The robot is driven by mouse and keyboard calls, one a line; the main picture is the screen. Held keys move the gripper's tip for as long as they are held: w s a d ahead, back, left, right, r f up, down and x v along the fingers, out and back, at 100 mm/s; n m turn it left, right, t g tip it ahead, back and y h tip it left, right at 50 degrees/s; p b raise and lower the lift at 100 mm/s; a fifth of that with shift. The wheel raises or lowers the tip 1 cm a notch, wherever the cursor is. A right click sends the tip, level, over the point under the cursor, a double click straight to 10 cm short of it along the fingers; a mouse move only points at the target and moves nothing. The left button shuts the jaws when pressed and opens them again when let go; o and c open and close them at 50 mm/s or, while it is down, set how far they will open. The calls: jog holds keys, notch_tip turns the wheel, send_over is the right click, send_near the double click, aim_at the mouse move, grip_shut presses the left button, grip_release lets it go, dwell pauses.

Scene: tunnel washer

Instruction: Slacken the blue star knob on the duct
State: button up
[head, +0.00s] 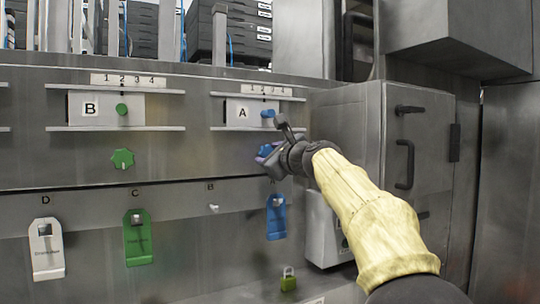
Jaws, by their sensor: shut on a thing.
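The blue star knob (264,150) is on the grey duct face, below the slider plate marked A (243,112). My gripper (271,155) is at this knob, reaching in from the right, and is shut on it. The gripper and wrist cover much of the knob, so only part of its blue edge shows. A dark part of my gripper stands up beside the small blue knob (268,114) on plate A; I cannot tell whether they touch. My arm wears a pale yellow sleeve.
A green star knob (123,158) sits to the left, below plate B (92,108). Below hang a blue tag (276,222), a green tag (138,242) and a white tag (47,252). A green padlock (288,282) is lower down. A grey cabinet (365,135) juts out at right.

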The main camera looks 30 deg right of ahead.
jog(key=shift+n, duration=0.4)
jog(key=n+b, duration=0.3)
jog(key=n, duration=0.8)
jog(key=n+b, duration=0.3)
jog(key=n, duration=0.9)
jog(key=n+b, duration=0.2)
jog(key=n, duration=1)
jog(key=shift+w+f+b, duration=0.1)
jog(key=shift+f+b, duration=0.2)
jog(key=shift+b, duration=0.1)
